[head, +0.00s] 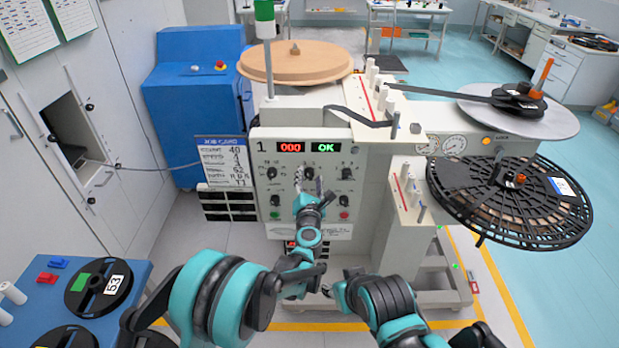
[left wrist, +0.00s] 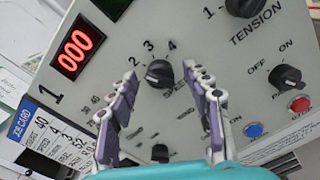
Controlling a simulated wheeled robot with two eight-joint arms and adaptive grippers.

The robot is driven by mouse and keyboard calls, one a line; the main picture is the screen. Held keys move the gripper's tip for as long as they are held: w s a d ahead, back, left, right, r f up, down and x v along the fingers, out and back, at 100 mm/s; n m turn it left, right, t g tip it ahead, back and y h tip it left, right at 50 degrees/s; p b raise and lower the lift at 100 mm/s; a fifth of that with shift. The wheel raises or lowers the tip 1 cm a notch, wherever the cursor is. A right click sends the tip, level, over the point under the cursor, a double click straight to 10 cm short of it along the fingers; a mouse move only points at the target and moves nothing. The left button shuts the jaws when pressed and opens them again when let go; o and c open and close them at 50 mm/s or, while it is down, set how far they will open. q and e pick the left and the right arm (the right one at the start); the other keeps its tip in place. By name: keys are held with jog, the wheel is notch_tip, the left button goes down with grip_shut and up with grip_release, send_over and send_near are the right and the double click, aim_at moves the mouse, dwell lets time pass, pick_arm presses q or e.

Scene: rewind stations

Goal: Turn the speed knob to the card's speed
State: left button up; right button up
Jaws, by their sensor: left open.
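The control panel (head: 258,209) carries several black knobs. My right gripper does not show.
The tension knob (left wrist: 245,5) and the off/on knob (left wrist: 286,77) are to the right, above a blue button (left wrist: 253,130) and a red button (left wrist: 300,104). The display (left wrist: 76,47) reads 000. A black spoked reel (head: 510,200) juts out at the machine's right.

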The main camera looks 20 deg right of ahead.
pick_arm(q)
jog(key=shift+c, duration=0.2)
grip_shut()
jog(key=shift+m, duration=0.3)
jog(key=m, duration=0.4)
jog(key=shift+b, duration=0.3)
jog(key=m, duration=0.9)
jog(key=shift+f+b, duration=0.1)
jog(key=shift+b, duration=0.25)
jog(key=shift+m, duration=2.1)
